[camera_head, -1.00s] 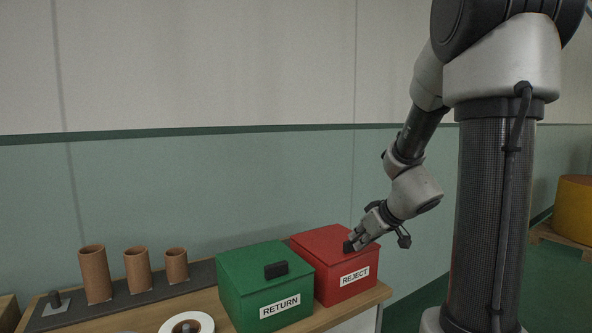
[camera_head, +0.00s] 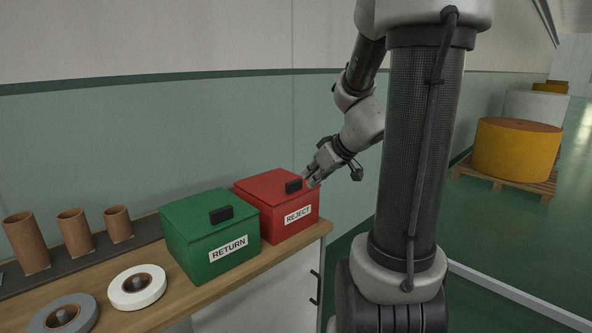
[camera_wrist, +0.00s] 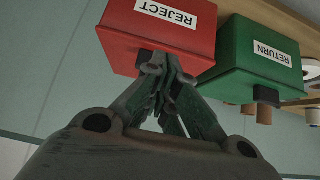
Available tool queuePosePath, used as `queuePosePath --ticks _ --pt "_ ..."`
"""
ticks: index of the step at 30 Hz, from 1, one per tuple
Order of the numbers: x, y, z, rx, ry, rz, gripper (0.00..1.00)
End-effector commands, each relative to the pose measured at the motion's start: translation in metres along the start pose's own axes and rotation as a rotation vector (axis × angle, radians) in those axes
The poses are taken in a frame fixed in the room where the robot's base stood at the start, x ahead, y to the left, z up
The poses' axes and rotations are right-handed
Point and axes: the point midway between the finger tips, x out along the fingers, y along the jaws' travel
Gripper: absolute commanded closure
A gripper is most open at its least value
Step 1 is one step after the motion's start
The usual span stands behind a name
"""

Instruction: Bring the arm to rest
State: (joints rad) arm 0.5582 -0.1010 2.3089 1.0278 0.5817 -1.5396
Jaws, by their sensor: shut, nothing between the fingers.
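My gripper (camera_head: 312,179) is shut and empty. In the head view it is just right of the black handle on the red REJECT box (camera_head: 275,205), close to that box's right top edge; I cannot tell whether it touches. In the wrist view the closed fingers (camera_wrist: 166,72) show in front of the REJECT box (camera_wrist: 125,45), with its label upside down. My arm reaches down to the gripper from behind my column.
The green RETURN box (camera_head: 190,243) stands left of the REJECT box, lid shut. Several brown tubes (camera_head: 75,232), a white roll (camera_head: 137,287) and a grey roll (camera_head: 50,310) are on the wooden bench (camera_head: 190,305). A yellow roll (camera_head: 515,150) sits on a pallet at right.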

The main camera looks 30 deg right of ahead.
Motion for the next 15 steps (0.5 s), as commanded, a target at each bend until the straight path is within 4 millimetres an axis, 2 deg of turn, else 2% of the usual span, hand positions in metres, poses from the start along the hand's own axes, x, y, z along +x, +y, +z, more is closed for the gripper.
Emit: queuePosePath --ticks 3,6,15 --pt "-0.011 0.001 0.024 0.004 0.0 0.003 1.0" --pt "-0.017 0.001 0.037 0.003 0.0 0.002 1.0" --pt "-0.022 0.0 0.048 -0.001 0.002 0.0 1.0"
